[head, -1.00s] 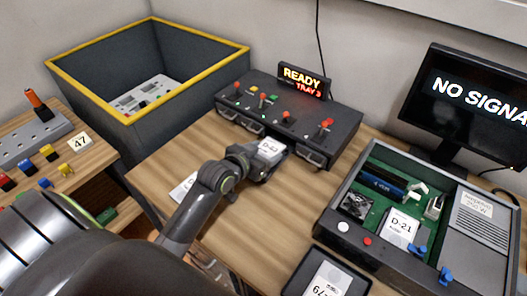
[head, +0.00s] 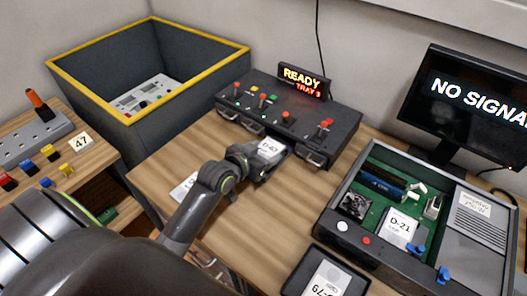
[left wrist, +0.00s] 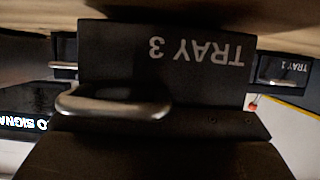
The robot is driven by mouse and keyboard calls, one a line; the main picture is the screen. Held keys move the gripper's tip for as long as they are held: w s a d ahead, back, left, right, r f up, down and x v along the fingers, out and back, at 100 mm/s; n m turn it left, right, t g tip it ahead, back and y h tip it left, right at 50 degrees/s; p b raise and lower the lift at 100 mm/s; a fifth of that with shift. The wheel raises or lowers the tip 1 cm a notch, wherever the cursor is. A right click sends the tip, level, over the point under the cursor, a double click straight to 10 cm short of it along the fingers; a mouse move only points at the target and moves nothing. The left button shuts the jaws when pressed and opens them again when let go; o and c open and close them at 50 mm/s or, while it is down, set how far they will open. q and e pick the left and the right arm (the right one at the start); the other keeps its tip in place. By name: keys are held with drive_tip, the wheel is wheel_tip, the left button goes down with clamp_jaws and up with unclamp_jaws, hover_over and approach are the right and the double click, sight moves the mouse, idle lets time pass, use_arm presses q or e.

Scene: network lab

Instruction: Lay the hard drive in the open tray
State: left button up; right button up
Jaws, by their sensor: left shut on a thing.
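The hard drive, a dark block with a white label (head: 269,148), is at the middle front of the dark drive bay (head: 330,128). My left gripper (head: 262,163) is shut on it at its near end. The lit sign (head: 301,80) reads READY, TRAY 3. In the left wrist view, upside down, the front of tray 3 (left wrist: 160,50) and its silver handle (left wrist: 115,102) are close to the camera, nearer than the neighbouring trays. The tray's inside is hidden, so I cannot tell whether the drive touches it. My right gripper is not in view.
An open case (head: 333,203) with a drive labelled D-21 (head: 398,228) stands at the right. A yellow-rimmed bin (head: 195,102) stands at the back left. The wooden table (head: 262,222) is bare between arm and case.

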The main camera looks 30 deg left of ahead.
use_arm(q)
drive_tip(key=shift+s+a+f, duration=0.1)
drive_tip(key=shift+s+f, duration=0.05)
drive_tip(key=shift+f, duration=0.25)
drive_tip(key=o, duration=1.4)
drive_tip(key=shift+o, duration=0.2)
drive_tip(key=shift+w+r+p, duration=0.2)
drive_tip(key=shift+r+p, duration=0.85)
drive_tip(key=shift+p, duration=0.1)
wheel_tip(320, 180, up, 6)
drive_tip(key=p, duration=0.6)
drive_tip(key=shift+r, duration=0.2)
drive_tip(key=shift+s+f, duration=0.1)
drive_tip(key=shift+f, duration=0.05)
